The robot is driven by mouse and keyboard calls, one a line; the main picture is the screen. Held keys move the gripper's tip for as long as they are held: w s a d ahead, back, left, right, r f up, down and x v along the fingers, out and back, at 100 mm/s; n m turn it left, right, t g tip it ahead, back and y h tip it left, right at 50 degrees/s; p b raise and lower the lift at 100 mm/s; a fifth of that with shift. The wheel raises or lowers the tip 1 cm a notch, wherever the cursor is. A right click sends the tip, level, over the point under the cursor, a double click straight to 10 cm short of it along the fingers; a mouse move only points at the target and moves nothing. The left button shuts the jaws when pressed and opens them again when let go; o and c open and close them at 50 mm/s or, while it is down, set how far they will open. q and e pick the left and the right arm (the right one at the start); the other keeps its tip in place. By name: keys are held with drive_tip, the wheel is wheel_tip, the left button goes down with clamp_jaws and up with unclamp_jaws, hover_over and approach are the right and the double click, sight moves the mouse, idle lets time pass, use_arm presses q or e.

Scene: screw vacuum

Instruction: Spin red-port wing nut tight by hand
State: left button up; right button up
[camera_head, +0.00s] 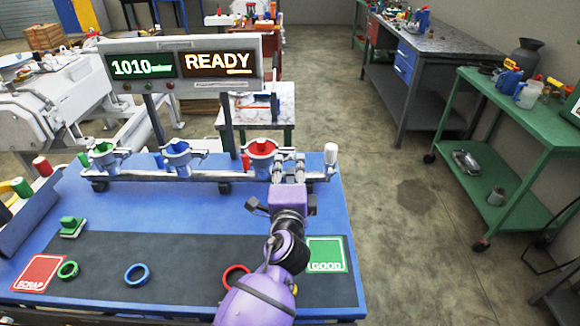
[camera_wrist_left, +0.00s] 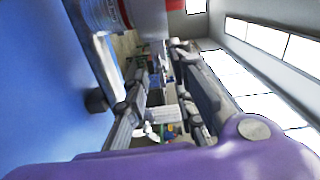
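The red port (camera_head: 262,148) is a red-lined funnel on a pale fitting, at the right part of the metal manifold (camera_head: 215,174). My left gripper (camera_head: 288,161), on a purple arm, is just right of this port with its two fingers pointing away from me. In the left wrist view the fingers (camera_wrist_left: 168,85) are apart, with only background visible between them. A pale cylindrical part (camera_wrist_left: 150,18) with a red edge is close above the fingers there. The red port's wing nut cannot be made out clearly; the gripper covers that side. My right gripper is not in view.
Green (camera_head: 103,149) and blue (camera_head: 176,149) ports stand further left on the manifold. A READY display (camera_head: 218,62) rises behind. Green (camera_head: 68,270), blue (camera_head: 136,274) and red (camera_head: 236,277) rings lie on the dark mat, between the SCRAP (camera_head: 40,272) and GOOD (camera_head: 327,255) pads.

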use_arm(q)
drive_tip(key=shift+w, duration=0.4)
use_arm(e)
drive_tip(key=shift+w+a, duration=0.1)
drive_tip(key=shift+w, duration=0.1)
use_arm(q)
clamp_jaws()
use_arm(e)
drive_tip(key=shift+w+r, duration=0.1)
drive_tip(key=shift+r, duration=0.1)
